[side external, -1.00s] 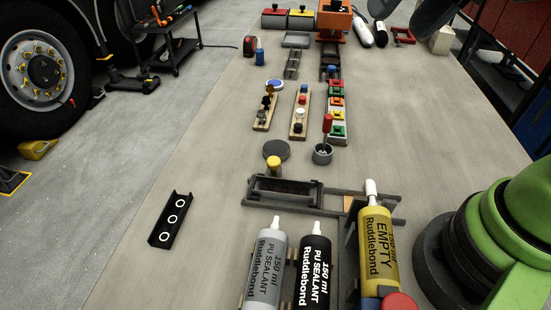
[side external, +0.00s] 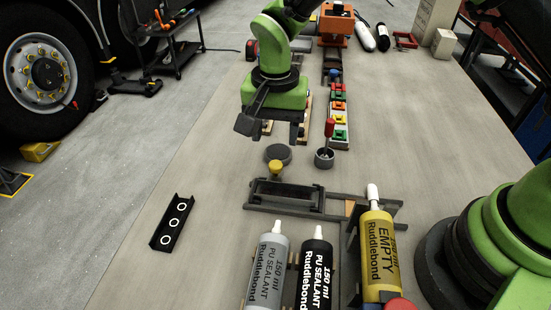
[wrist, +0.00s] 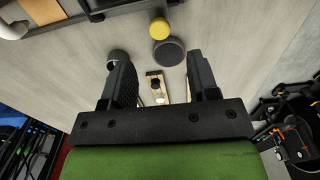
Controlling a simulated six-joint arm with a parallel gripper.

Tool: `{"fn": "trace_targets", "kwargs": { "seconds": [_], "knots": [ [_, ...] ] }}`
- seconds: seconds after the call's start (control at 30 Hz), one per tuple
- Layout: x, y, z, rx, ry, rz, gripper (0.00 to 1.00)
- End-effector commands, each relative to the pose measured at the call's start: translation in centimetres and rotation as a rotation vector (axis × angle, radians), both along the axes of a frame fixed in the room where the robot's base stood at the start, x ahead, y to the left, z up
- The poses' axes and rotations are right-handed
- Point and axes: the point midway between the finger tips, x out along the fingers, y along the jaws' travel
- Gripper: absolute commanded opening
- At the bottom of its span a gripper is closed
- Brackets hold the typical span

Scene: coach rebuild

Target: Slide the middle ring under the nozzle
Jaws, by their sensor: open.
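A black channel strip (side external: 163,237) with three white rings lies at the left of the bench in the side view. Its middle ring (side external: 173,222) sits between the other two. A grey tube (side external: 267,275) and a black tube (side external: 314,277) have white nozzles at the front. A yellow tube marked EMPTY (side external: 378,250) stands to their right, with its white nozzle (side external: 373,192) pointing up the bench. My gripper (side external: 282,138) is open and empty above the bench, beyond the strip and tubes. In the wrist view its fingers (wrist: 158,62) are wide apart. The strip cannot be made out there.
Coloured blocks (side external: 339,105) line up farther back. Bare bench surrounds the strip.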

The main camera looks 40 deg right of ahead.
Motion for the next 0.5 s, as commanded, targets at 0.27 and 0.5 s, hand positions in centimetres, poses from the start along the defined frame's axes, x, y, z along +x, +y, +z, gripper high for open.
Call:
{"fn": "trace_targets", "kwargs": {
  "seconds": [0.27,0.5],
  "knots": [
    [-0.1,-0.1,-5.3,-0.001,0.005,-0.002,0.55],
    [-0.1,0.0,-7.3,0.001,0.002,-0.001,0.55]
  ]
}}
